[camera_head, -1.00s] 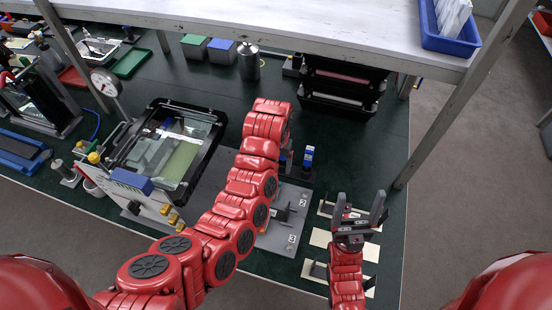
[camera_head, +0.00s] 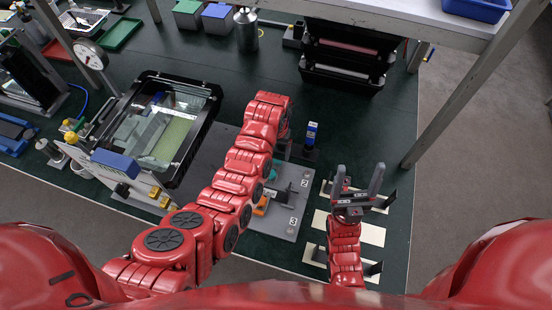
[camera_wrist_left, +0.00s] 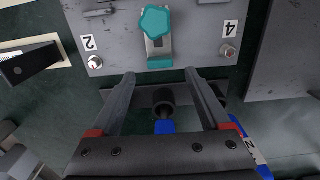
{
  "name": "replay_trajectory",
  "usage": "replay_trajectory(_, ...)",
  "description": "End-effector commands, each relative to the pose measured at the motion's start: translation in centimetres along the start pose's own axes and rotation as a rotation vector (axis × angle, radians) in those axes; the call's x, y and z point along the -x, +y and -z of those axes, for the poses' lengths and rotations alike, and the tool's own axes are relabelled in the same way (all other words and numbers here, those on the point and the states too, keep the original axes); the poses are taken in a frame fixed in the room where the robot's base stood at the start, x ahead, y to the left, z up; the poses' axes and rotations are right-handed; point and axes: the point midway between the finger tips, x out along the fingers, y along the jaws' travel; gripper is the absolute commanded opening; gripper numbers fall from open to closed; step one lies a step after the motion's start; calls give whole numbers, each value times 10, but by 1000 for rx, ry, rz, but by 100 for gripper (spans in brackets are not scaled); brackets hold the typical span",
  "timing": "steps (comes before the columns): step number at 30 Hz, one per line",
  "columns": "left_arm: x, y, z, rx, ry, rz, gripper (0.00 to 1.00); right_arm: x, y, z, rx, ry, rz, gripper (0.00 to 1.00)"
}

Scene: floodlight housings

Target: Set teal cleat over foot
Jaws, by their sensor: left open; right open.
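In the left wrist view a teal star-shaped knob (camera_wrist_left: 155,22) sits on a metal bracket at the edge of a grey plate (camera_wrist_left: 110,30). A teal block (camera_wrist_left: 160,62), which may be the cleat, is at the bracket's lower end. My left gripper (camera_wrist_left: 160,76) is open and empty, its fingertips just below the teal block in that picture. In the head view my left arm hides its fingers; a bit of teal (camera_head: 271,174) shows beside the arm. I cannot tell which part is the foot. My right gripper (camera_head: 358,175) is open and empty above the pale pads.
A black socket (camera_wrist_left: 163,96) with a blue body lies between my left fingers in the wrist view. The grey plate bears labels 2 and 4 with bolts. A framed glass panel (camera_head: 164,122) stands left of my arm; a black rack (camera_head: 342,55) stands behind. Pale pads (camera_head: 346,228) lie right.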

Motion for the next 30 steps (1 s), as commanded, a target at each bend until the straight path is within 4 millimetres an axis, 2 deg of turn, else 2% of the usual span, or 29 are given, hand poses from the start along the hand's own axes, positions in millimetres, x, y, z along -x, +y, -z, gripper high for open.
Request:
replay_trajectory(3,-14,0,-2,1,-5,0,80,-9,0,2,0,0,0,75)
replay_trajectory(12,-41,0,-1,-1,-3,0,80,-13,1,2,0,0,0,75)
replay_trajectory(25,-46,0,-1,1,0,0,80,-14,1,2,0,0,0,75)
replay_trajectory(26,-46,0,-1,1,0,0,76,-14,1,2,0,0,0,75)
replay_trajectory(30,-46,0,0,1,0,0,51,-14,1,2,0,-1,0,75)
